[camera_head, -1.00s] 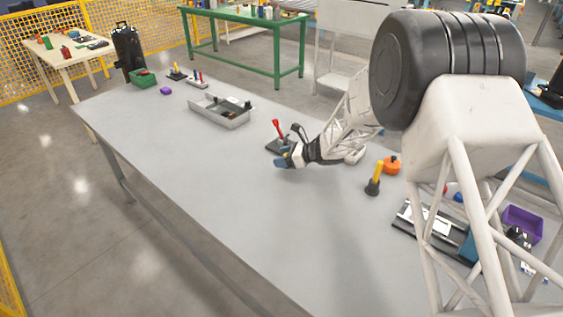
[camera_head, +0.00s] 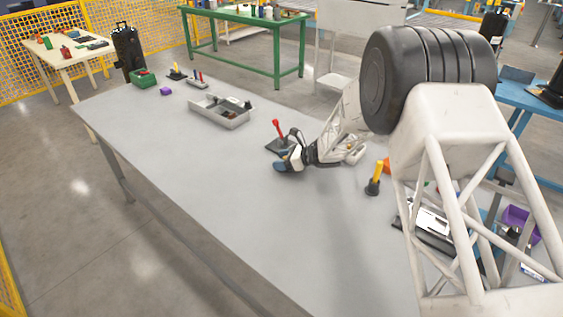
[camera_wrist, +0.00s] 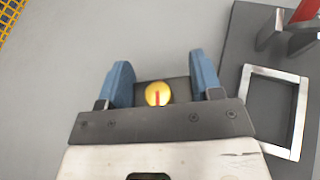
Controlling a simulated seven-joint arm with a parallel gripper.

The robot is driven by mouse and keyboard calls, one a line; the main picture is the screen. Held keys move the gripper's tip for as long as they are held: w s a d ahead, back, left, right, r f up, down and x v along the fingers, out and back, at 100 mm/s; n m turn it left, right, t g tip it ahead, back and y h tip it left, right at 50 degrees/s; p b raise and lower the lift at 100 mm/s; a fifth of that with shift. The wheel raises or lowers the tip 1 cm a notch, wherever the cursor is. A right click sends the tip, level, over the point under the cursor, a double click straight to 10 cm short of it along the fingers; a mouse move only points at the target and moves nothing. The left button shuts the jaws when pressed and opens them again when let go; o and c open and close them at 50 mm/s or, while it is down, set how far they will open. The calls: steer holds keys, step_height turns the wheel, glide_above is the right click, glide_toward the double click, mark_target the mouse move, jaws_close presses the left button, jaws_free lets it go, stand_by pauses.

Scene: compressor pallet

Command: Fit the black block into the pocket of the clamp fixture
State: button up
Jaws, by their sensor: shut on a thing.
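In the wrist view, my gripper (camera_wrist: 160,66) has its two blue fingers on either side of the black block (camera_wrist: 178,86) and is shut on it. The block bears a round yellow knob (camera_wrist: 158,94) with a red stripe. To the right is the clamp fixture (camera_wrist: 235,65), a dark base with a square silver frame (camera_wrist: 247,90) around a pocket and a red handle (camera_wrist: 305,40). The block is left of the frame, apart from it. In the head view, my gripper (camera_head: 286,164) is just in front of the fixture (camera_head: 276,147); the block is hard to make out there.
A grey open tray (camera_head: 215,116) with parts stands further back on the grey table (camera_head: 200,165). A yellow-handled tool (camera_head: 375,178) stands right of my gripper. A purple bin (camera_head: 517,218) is at far right, partly behind my arm. The table's left front is clear.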

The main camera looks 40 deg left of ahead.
steer(key=shift+f, duration=0.3)
steer(key=shift+f, duration=0.1)
steer(key=o, duration=0.7)
steer(key=shift+w+d+r, duration=0.2)
steer(key=shift+d+r, duration=0.1)
steer(key=shift+d, duration=0.1)
steer(key=v, duration=1.1)
stand_by(0.5)
